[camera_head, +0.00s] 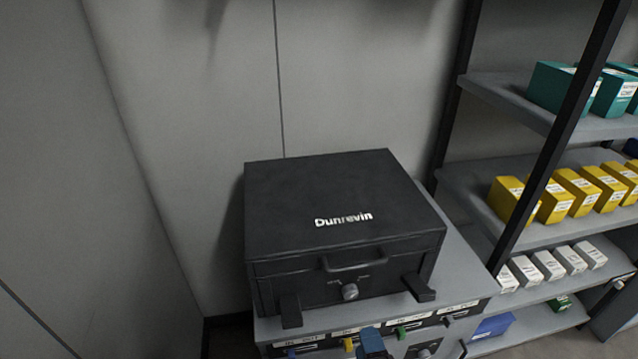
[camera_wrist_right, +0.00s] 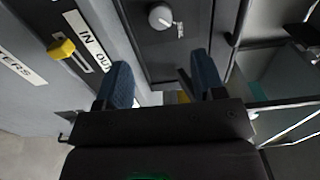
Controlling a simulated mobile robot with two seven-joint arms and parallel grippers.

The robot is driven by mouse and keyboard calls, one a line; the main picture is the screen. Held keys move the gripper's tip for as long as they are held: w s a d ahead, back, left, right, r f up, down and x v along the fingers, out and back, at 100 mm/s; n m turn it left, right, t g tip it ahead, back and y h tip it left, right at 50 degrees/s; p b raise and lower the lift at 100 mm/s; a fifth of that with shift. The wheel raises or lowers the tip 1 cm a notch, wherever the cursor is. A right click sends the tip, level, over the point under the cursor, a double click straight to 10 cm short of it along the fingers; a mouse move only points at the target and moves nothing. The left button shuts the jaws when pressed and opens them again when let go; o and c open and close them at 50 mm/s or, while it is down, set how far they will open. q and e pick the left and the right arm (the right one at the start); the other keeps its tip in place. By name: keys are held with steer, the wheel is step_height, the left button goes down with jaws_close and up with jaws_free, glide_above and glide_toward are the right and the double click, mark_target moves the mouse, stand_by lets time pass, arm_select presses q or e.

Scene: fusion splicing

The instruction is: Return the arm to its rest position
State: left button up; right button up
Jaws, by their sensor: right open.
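My right gripper (camera_head: 372,343) shows only as a blue fingertip at the bottom edge of the head view, in front of the black box (camera_head: 345,195) marked "Dunrevin". In the right wrist view, the two blue fingers of this gripper (camera_wrist_right: 162,80) stand well apart with nothing held between them. The box's round silver knob (camera_wrist_right: 160,17) shows beyond the fingers there. The rest of my right arm is out of the head view. My left gripper is in neither view.
The box sits closed on a grey cabinet (camera_head: 470,262) with labelled slots and coloured tabs along its front. A shelf rack (camera_head: 545,235) with teal, yellow and white boxes stands at the right. Bare wall panels (camera_head: 190,90) lie behind and left.

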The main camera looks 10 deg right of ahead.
steer(key=s+d+f+n+g, duration=0.3)
steer(key=d+n, duration=0.3)
steer(key=n, duration=0.3)
steer(key=s+d+f+n+g, duration=0.3)
steer(key=d+n, duration=0.3)
steer(key=n, duration=0.3)
steer(key=shift+s+d+n+h, duration=0.25)
steer(key=shift+d+n+h, duration=0.1)
steer(key=shift+n+h, duration=0.05)
steer(key=shift+s+f, duration=0.1)
steer(key=shift+s, duration=0.25)
steer(key=shift+c, duration=1.8)
steer(key=shift+d, duration=0.1)
